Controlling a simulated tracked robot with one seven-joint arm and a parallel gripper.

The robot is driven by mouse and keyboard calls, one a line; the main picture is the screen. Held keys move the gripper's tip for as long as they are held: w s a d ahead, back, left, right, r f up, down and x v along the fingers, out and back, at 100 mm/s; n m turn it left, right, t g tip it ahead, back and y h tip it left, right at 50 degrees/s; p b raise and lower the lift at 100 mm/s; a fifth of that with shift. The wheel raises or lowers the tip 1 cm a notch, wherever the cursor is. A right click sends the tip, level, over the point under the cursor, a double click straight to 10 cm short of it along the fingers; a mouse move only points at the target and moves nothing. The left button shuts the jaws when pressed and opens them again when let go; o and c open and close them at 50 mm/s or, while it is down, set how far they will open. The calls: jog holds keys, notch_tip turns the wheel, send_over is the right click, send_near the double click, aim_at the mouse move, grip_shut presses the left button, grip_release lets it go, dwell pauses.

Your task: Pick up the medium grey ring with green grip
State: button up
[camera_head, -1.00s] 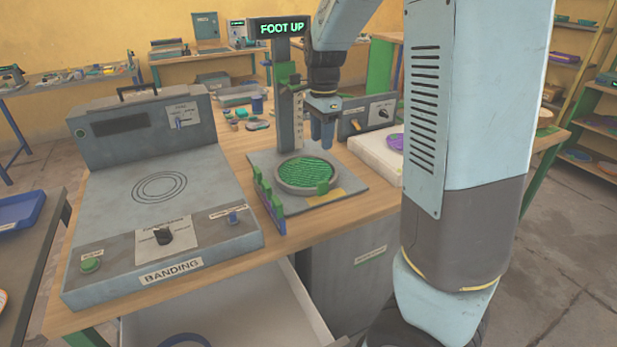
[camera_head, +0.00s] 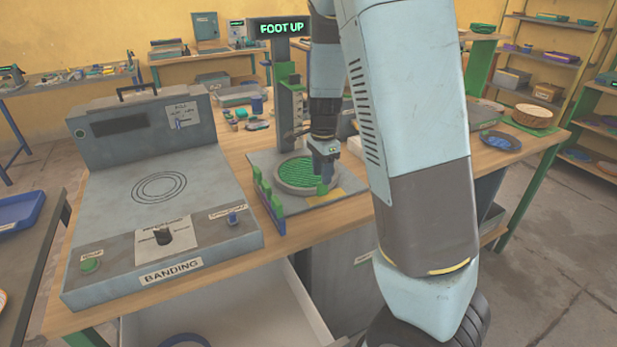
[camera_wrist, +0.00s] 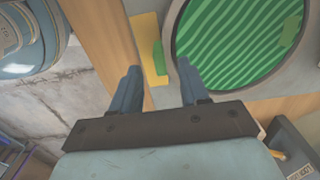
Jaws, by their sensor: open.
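The medium grey ring (camera_head: 286,188) lies around a green striped disc on the press plate. Its green grip (camera_head: 322,188) sticks out at the near right side of the rim. In the wrist view the ring (camera_wrist: 169,38) fills the upper right, with the green grip (camera_wrist: 158,60) at its left edge beside a yellow patch. My gripper (camera_head: 326,174) points down just above the grip side of the ring. In the wrist view my gripper (camera_wrist: 159,78) is open and empty, its two blue fingers apart with the grip in line with the gap. Contact cannot be told.
The press column with a "FOOT UP" display (camera_head: 281,28) stands behind the ring. A green rack (camera_head: 268,196) stands at the plate's left edge. The banding machine (camera_head: 160,215) fills the bench to the left. A blue plate (camera_head: 500,141) lies at the right.

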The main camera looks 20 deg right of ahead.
aim_at(320, 190)
jog(key=shift+f, duration=1.4)
jog(key=shift+d, duration=0.1)
grip_shut()
